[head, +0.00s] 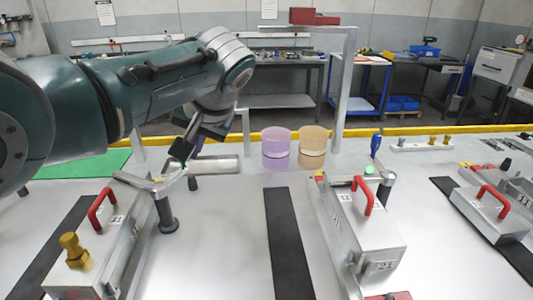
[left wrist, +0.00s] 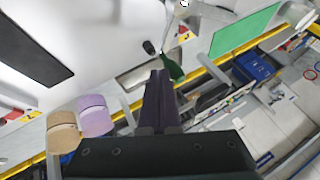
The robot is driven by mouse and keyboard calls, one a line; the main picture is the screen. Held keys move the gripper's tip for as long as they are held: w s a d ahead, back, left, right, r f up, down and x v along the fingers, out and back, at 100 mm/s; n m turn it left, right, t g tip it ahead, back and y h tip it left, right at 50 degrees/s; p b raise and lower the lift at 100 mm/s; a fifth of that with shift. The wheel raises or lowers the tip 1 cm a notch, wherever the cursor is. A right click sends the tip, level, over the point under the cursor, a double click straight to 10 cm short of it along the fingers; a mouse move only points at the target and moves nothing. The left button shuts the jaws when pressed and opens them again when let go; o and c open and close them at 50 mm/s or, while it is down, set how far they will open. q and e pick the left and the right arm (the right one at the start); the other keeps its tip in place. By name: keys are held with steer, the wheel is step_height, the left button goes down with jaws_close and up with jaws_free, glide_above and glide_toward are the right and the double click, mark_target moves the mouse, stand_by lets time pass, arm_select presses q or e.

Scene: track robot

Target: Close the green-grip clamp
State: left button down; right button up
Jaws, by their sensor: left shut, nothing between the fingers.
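The green-grip clamp sits at the far end of the left metal fixture (head: 120,240). Its dark green grip (head: 181,151) is raised, partly hidden among my gripper parts in the head view. In the left wrist view the green grip (left wrist: 172,66) lies just beyond and to the right of my fingertips. My left gripper (head: 196,152) is shut and empty, with its dark fingers (left wrist: 160,78) close beside the grip; I cannot tell whether they touch it. My right gripper is not in view.
A purple cup (head: 276,150) and an orange cup (head: 312,148) stand right of my gripper. A second fixture (head: 365,235) with a red handle stands to the right. A metal frame post (head: 344,90) rises behind the cups. A green mat (head: 85,163) lies at left.

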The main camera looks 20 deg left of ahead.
arm_select(q)
steer(key=a+b, duration=0.1)
steer(key=a+n+b, duration=0.1)
steer(key=shift+w+a+g, duration=0.35)
steer(key=shift+w+g, duration=0.05)
steer(key=shift+a+b, duration=0.3)
steer(key=shift+a, duration=0.15)
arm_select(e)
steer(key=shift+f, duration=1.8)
arm_select(q)
steer(key=shift+a, duration=0.1)
